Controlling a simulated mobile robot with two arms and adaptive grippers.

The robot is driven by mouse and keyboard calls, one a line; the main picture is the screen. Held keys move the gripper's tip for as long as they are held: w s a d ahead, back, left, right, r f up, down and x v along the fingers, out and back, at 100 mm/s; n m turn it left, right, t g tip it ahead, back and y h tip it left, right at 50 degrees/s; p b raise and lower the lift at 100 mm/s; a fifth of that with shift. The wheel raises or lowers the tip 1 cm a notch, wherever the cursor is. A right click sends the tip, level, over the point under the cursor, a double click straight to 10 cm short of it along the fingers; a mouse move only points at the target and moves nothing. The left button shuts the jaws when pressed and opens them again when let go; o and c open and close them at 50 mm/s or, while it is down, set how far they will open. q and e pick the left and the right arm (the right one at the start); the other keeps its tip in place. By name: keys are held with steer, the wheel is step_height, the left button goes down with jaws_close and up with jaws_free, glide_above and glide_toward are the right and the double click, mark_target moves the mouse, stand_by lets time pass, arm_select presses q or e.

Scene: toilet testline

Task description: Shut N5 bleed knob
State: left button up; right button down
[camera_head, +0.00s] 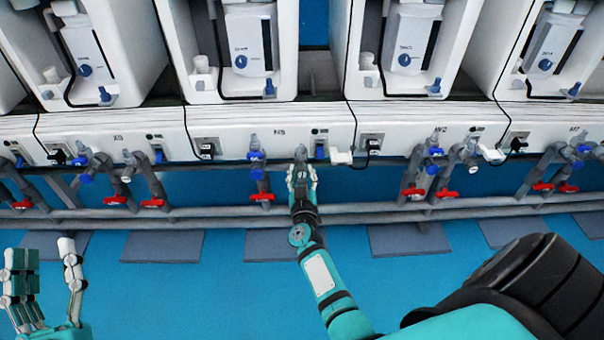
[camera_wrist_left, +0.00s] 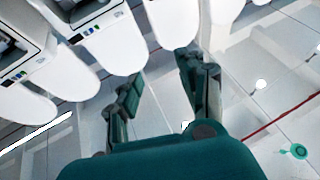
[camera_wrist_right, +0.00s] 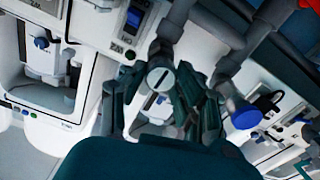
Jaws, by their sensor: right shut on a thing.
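The N5 label (camera_head: 279,133) is on the white panel at the middle of the head view. My right gripper (camera_head: 301,178) reaches up to the pipework just below it. In the right wrist view, a round pale knob with a dark slot (camera_wrist_right: 160,78) sits between the fingers of my right gripper (camera_wrist_right: 160,100), which are shut on it. My fingers hide most of this knob in the head view. My left gripper (camera_head: 46,280) is open and empty at the lower left, away from the panel. Its spread fingers also show in the left wrist view (camera_wrist_left: 165,95).
A blue knob (camera_head: 256,156) and a red valve handle (camera_head: 262,197) are on the pipe just left of my right gripper. A white plug (camera_head: 340,157) is to its right. Grey horizontal pipes (camera_head: 225,215) run below.

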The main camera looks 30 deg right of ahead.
steer(key=m+p, duration=0.1)
steer(key=m, duration=0.3)
steer(key=shift+r+m, duration=0.1)
steer(key=shift+m, duration=0.3)
steer(key=shift+d+m+p, duration=0.1)
steer(key=shift+m+p, duration=0.25)
steer(key=shift+m, duration=1.45)
steer(key=m, duration=0.2)
steer(key=shift+s+m, duration=0.1)
steer(key=shift+m, duration=0.3)
steer(key=m, duration=0.2)
steer(key=shift+f+m, duration=0.2)
steer(key=shift+m, duration=0.1)
steer(key=m, duration=0.3)
steer(key=shift+d+b, duration=0.1)
steer(key=shift+b, duration=0.3)
arm_select(q)
steer(key=f+g, duration=0.1)
steer(key=f, duration=0.1)
steer(key=w+f+g+y, duration=0.1)
steer(key=f, duration=0.1)
steer(key=shift+w+a+g, duration=0.1)
steer(key=shift+w+g, duration=0.1)
steer(key=shift+g, duration=0.1)
arm_select(e)
steer(key=shift+m, duration=0.3)
arm_select(q)
steer(key=shift+r, duration=0.1)
